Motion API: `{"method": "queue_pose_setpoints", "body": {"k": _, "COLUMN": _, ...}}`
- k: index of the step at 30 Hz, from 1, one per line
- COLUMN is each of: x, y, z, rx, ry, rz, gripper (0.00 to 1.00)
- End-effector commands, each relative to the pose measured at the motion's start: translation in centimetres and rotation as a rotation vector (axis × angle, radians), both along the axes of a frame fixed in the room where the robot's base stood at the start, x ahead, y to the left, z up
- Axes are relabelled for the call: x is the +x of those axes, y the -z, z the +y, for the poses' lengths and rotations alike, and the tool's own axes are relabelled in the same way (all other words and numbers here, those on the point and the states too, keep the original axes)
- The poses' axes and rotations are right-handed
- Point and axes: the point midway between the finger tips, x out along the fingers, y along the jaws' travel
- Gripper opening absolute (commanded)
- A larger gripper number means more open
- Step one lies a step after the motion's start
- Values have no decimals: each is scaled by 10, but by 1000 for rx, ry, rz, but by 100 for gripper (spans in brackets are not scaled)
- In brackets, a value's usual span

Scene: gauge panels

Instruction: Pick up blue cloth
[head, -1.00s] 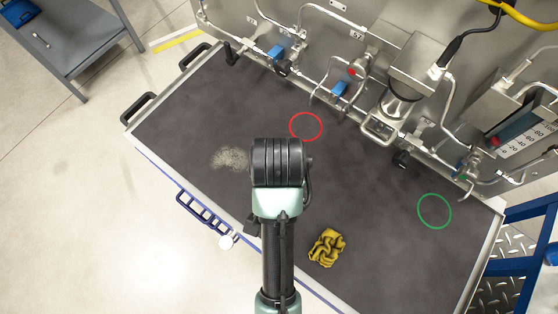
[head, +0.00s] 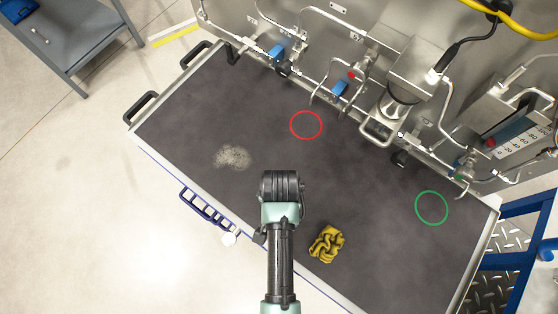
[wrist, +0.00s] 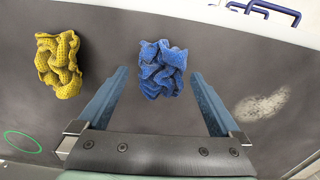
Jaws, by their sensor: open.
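The blue cloth (wrist: 163,70) lies crumpled on the dark mat in the wrist view, at the upper middle. My gripper (wrist: 160,76) is open, with one finger on each side of the cloth in the picture. Gaps show between the cloth and both fingers, and nothing is held. How high the fingers are above the mat is hard to tell. In the head view my arm (head: 280,240) reaches in from the bottom; the blue cloth and the fingers do not show there.
A crumpled yellow cloth (head: 327,244) lies right of my arm, and left of the blue cloth in the wrist view (wrist: 60,66). A pale dusty patch (head: 232,158), a red ring (head: 306,125) and a green ring (head: 432,208) mark the mat. Pipes and valves (head: 340,82) line its far edge.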

Motion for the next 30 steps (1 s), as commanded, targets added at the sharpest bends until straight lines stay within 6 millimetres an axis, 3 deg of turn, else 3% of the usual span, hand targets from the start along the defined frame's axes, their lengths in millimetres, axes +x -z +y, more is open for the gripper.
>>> {"method": "queue_pose_setpoints", "body": {"k": 5, "x": 0, "y": 15, "z": 0, "rx": 0, "ry": -1, "rz": 0, "gripper": 100}}
{"method": "queue_pose_setpoints", "body": {"k": 13, "x": 1, "y": 18, "z": 0, "rx": 0, "ry": -1, "rz": -2, "gripper": 98}}
{"method": "queue_pose_setpoints", "body": {"k": 25, "x": 1, "y": 17, "z": 0, "rx": 0, "ry": -1, "rz": -2, "gripper": 26}}
{"method": "queue_pose_setpoints", "body": {"k": 30, "x": 1, "y": 17, "z": 0, "rx": 0, "ry": -1, "rz": -2, "gripper": 24}}
